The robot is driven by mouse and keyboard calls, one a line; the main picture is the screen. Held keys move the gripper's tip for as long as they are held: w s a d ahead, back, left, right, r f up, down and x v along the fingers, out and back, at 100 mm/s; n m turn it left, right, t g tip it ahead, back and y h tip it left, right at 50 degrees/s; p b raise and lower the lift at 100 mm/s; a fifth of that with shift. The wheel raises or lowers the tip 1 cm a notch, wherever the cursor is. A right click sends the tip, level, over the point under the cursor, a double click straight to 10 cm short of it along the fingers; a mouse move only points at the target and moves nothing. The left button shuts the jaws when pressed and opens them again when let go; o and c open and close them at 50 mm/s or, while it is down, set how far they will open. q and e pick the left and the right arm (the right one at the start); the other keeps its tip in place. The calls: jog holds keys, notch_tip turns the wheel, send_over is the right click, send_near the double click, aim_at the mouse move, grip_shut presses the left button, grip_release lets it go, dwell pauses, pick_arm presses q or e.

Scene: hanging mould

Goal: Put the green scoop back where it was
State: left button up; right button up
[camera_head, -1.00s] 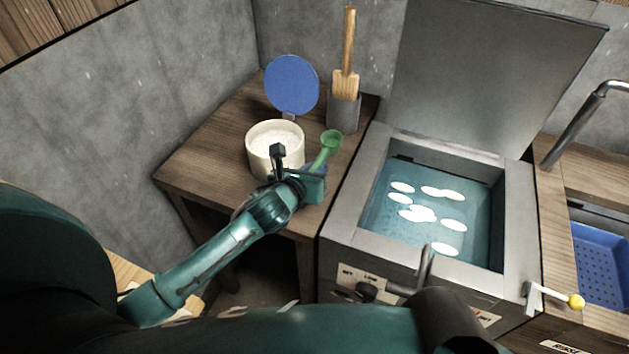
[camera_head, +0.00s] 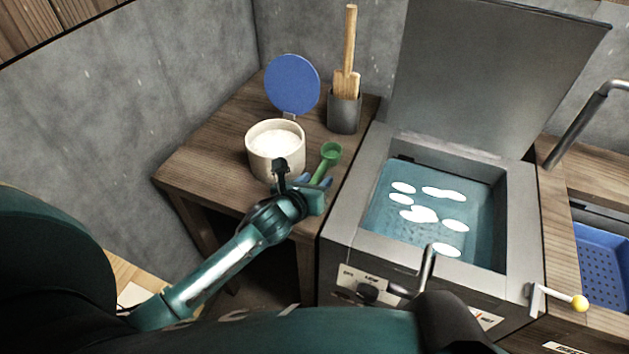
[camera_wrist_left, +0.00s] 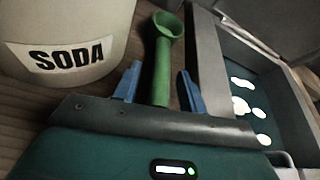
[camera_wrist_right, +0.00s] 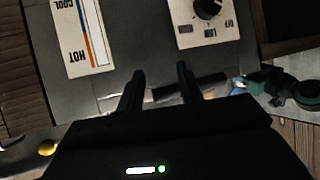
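The green scoop (camera_head: 331,153) is on the wooden side table, to the right of the white soda pot (camera_head: 275,152), its cup pointing to the back. In the left wrist view the scoop's handle (camera_wrist_left: 160,75) runs between the two blue fingers of my left gripper (camera_wrist_left: 158,84), with a gap on each side. My left gripper (camera_head: 305,183) is open around the handle, low by the table; the handle's near end is hidden. My right gripper (camera_wrist_right: 158,75) is open in front of the tank's front panel, with a dark bar behind its fingers.
A blue disc (camera_head: 292,85) and a grey holder with wooden paddles (camera_head: 344,112) stand at the back of the table (camera_head: 205,150). The open-lidded tank (camera_head: 350,225) is to the right, with white pieces in its water. A blue basket (camera_head: 600,265) is at far right.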

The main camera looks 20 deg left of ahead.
pick_arm(q)
jog(key=shift+r, duration=0.25)
jog(key=v, duration=1.2)
jog(key=shift+p, duration=0.4)
